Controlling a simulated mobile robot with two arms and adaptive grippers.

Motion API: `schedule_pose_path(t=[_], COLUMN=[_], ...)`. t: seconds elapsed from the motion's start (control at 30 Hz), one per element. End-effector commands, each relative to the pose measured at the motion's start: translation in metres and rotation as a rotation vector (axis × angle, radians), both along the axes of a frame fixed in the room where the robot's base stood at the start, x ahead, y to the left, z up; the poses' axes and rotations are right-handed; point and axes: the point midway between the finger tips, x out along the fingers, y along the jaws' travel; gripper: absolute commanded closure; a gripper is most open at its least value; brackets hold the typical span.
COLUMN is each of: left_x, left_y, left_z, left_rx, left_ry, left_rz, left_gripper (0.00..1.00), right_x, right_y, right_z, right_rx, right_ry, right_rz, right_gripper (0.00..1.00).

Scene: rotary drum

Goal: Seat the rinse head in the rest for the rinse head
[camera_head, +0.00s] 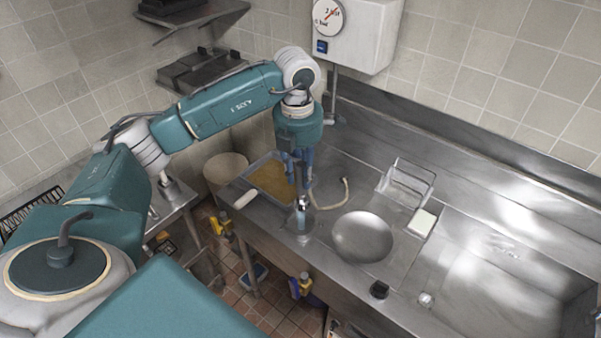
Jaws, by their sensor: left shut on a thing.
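My left gripper (300,187) reaches down over the front part of the steel counter and is shut on a small dark upright thing, which looks like the rinse head (302,204). The fingers hide most of it. Directly below it in the picture is a pale, bluish upright cylinder (301,225) near the counter's front edge, perhaps the rest. I cannot tell whether the held thing touches it. A pale hose (346,190) curves over the counter to the right of the gripper. My right gripper is not in view.
A tray with brownish contents (270,180) lies behind the gripper. A round metal bowl (362,237), a wire rack (406,181) and a white block (422,223) are to the right, before a large sink (490,280). A wall box with a dial (355,35) hangs above.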

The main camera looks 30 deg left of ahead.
Motion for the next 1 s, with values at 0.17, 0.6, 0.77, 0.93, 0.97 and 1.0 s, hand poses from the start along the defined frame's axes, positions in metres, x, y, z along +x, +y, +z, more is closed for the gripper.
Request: schedule_pose_path(t=[0.17,0.6,0.77,0.93,0.97,1.0], left_x=[0.000,0.000,0.000,0.000,0.000,0.000], left_y=[0.000,0.000,0.000,0.000,0.000,0.000], left_z=[-0.001,-0.031,-0.047,-0.056,-0.057,-0.058], left_rx=[0.000,0.000,0.000,0.000,0.000,0.000], left_ry=[-0.001,-0.001,0.000,-0.001,-0.001,-0.001], left_rz=[0.001,0.000,-0.001,-0.001,-0.001,-0.001], left_gripper=[1.00,1.00,1.00,1.00,1.00,1.00], right_x=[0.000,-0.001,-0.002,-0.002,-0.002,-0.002], right_y=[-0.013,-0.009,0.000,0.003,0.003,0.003], right_z=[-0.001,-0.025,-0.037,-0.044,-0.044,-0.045], right_rx=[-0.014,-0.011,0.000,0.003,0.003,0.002], right_ry=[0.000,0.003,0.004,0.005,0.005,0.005], right_rz=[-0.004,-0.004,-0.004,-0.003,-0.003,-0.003], right_gripper=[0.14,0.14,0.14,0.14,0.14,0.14])
